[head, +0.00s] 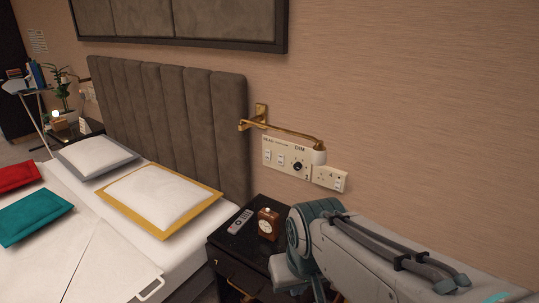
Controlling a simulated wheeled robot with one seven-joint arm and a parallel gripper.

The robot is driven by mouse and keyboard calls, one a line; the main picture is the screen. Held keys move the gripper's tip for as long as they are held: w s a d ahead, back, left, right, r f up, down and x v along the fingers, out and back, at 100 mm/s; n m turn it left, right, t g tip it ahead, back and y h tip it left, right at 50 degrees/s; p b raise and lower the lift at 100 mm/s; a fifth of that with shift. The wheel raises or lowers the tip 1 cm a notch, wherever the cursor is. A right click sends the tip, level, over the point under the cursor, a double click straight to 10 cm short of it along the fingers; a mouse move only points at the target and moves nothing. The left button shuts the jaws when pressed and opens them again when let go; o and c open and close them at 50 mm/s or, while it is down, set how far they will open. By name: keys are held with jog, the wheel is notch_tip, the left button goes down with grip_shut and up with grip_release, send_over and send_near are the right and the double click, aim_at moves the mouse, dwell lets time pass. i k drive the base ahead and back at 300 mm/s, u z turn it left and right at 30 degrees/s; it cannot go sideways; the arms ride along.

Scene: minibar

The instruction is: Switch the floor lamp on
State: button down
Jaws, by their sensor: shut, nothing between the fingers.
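No floor lamp can be made out for certain. A cream switch panel (287,158) is fixed to the wall to the right of the headboard. It has white rocker switches (274,157) and a dark round knob (298,166) under the letters DIM. The smaller label is too small to read, and I cannot tell the switches' positions. My arm comes in from the lower right, in front of the nightstand and below the panel.
A brass wall lamp (285,130) with a white shade juts out above the panel. A socket plate (330,178) is at its right. A dark nightstand (228,258) holds a remote (240,221) and a brown clock (268,224). The bed (125,235) fills the left.

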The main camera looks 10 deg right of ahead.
aim_at(281, 157)
jog(key=k, duration=0.65)
jog(key=u, duration=0.15)
jog(key=i, duration=1.6)
jog(key=z, duration=0.65)
